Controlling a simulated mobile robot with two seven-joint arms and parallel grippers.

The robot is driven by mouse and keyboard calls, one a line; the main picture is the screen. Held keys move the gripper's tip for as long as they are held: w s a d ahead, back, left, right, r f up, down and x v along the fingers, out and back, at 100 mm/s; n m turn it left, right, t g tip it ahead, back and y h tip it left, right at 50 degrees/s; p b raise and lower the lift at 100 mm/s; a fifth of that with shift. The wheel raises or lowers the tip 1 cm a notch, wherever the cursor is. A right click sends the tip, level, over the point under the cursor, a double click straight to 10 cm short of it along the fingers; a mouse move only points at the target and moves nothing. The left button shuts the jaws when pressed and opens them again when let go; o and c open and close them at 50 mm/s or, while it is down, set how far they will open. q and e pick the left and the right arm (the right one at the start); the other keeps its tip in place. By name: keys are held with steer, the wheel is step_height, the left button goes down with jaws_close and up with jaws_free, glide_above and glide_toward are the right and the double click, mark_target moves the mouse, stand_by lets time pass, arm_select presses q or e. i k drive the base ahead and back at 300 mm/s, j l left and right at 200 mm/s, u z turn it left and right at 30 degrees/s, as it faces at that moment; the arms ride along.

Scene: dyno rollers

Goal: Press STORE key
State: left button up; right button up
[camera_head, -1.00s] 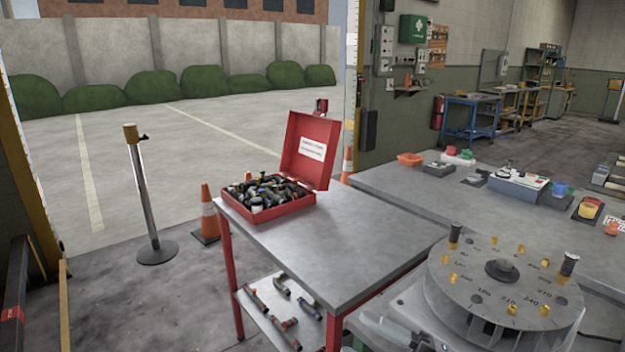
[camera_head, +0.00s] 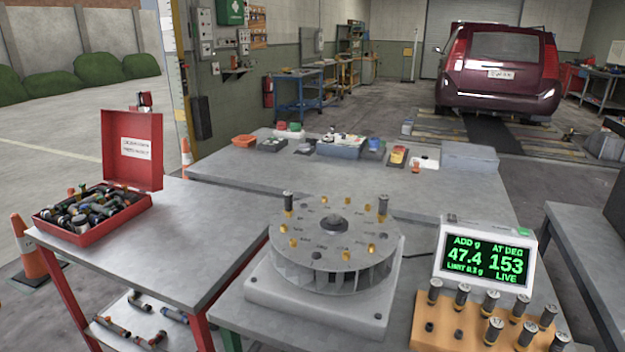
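No key with a readable STORE label shows. A display box (camera_head: 485,262) stands at the right of the near table, its green text reading "ADD g 47.4", "AT DEG 153", "LIMIT 0.3 g" and "LIVE". A small green spot shows on its top edge; I cannot tell what it is. Left of it, a round grey rotor (camera_head: 333,238) with brass pegs and two upright dark cylinders sits on a grey base (camera_head: 310,305). A small dark round part is on the base's right front corner. Neither of my grippers is in view.
A wooden block (camera_head: 450,335) holding several dark-topped cylinders stands in front of the display. An open red case (camera_head: 90,235) of parts sits on the red-legged table (camera_head: 205,235) at left. Small items line the far bench (camera_head: 260,165). A dark red car (camera_head: 500,70) stands behind.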

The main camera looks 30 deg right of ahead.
mark_target(521, 230)
steer(key=z, duration=1.95)
